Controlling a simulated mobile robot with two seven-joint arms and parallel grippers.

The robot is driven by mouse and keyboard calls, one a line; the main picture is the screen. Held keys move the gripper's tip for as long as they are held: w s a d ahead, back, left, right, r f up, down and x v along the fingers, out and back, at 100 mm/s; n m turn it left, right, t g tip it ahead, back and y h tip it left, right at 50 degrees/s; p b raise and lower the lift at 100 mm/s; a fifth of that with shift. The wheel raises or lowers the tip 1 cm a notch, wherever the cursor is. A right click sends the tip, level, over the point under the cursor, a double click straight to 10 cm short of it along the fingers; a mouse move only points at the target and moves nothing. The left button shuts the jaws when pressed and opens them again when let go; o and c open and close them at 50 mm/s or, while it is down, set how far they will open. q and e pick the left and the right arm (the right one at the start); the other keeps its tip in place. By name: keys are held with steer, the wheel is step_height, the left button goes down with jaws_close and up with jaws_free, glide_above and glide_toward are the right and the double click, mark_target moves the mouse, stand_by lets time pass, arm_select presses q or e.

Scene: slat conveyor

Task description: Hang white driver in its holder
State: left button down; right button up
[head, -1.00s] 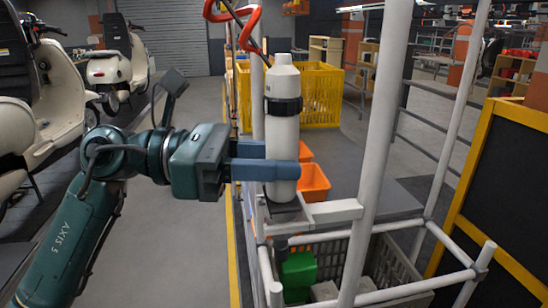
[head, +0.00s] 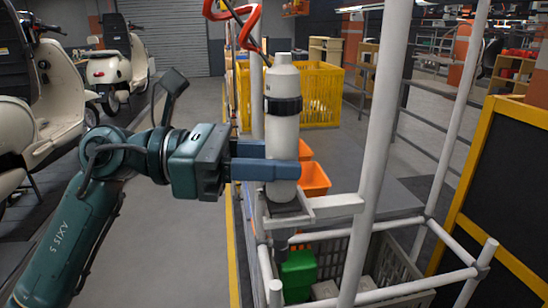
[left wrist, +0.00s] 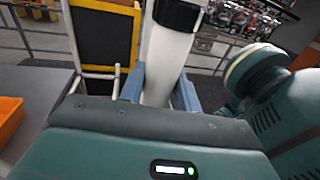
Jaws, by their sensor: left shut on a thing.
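The white driver (head: 283,132) is an upright white cylinder with a black band, near the middle of the head view. My left gripper (head: 275,170) is shut on its lower part, with blue fingers on either side. The left wrist view also shows the driver (left wrist: 164,62) between the blue fingers (left wrist: 160,92). The holder (head: 325,206) is a pale bracket on the white frame post, with a dark opening at its left end. The driver's lower end is right at this opening; whether it is seated inside is hard to tell. My right gripper is not in view.
A red coiled hose (head: 250,28) hangs above the driver. White frame posts (head: 377,120) stand close on the right. A grey crate (head: 385,265) with a green item (head: 298,275) is below. Orange bins (head: 314,180) and a yellow crate (head: 325,95) are behind.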

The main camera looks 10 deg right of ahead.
arm_select(q)
steer(key=shift+f+b, duration=0.25)
steer(key=shift+b, duration=0.1)
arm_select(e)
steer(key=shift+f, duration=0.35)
arm_select(q)
steer(key=c, duration=1.1)
jaws_free()
steer(key=shift+c, duration=0.2)
steer(key=shift+o, duration=1.1)
steer(key=shift+f, duration=0.15)
steer(key=w+a+b, duration=0.2)
steer(key=a+b, duration=0.1)
steer(key=a, duration=1)
steer(key=shift+w+r, duration=0.2)
steer(key=shift+r, duration=0.15)
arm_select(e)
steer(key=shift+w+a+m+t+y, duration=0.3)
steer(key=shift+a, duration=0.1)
